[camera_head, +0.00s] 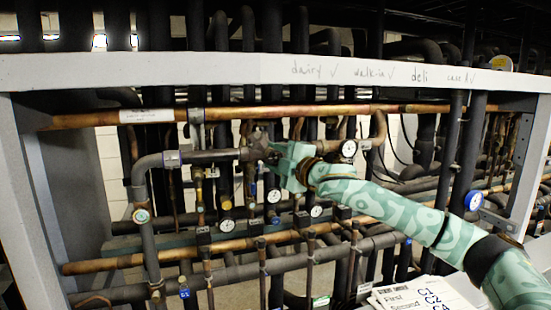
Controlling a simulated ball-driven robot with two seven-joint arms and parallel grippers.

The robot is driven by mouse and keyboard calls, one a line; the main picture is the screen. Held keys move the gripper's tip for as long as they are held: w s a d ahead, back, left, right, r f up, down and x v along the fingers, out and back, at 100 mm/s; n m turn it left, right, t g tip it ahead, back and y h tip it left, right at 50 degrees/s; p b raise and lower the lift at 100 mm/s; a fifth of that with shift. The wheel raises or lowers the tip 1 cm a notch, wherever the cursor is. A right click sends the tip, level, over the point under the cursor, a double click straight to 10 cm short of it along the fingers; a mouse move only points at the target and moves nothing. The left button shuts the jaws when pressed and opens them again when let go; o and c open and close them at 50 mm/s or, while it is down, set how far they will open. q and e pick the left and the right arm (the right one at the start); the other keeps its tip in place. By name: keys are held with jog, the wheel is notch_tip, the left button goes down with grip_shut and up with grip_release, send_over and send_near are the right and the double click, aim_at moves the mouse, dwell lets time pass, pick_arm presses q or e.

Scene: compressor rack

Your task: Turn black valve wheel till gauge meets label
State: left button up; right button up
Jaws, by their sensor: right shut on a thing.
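My right gripper (277,163) comes in from the right on a green patterned arm and is shut at a dark valve fitting on the pipes. The black valve wheel (259,140) seems to be the small dark part at its fingertips, mostly hidden by the gripper. A round white gauge (348,149) sits just right of the gripper. More small gauges sit below, among them one (316,211) and another (227,225); their needles are too small to read. My left gripper is not in view.
A grey rack frame (200,70) with handwritten words crosses the top. Copper pipes (100,118) and dark pipes crowd the space around the gripper. A blue tag (184,291) hangs low at left.

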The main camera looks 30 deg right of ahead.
jog(key=shift+f, duration=0.1)
jog(key=o, duration=1)
jog(key=shift+a, duration=0.1)
jog(key=shift+s+d+f+b, duration=0.2)
jog(key=shift+s+d+b, duration=0.2)
jog(key=shift+s+b, duration=1.65)
jog(key=shift+s+d+f+b, duration=0.15)
jog(key=shift+s+d+b, duration=0.45)
jog(key=shift+s, duration=2.7)
jog(key=shift+s+d+f+b, duration=0.25)
jog(key=shift+s+b, duration=1.3)
jog(key=shift+s, duration=1.1)
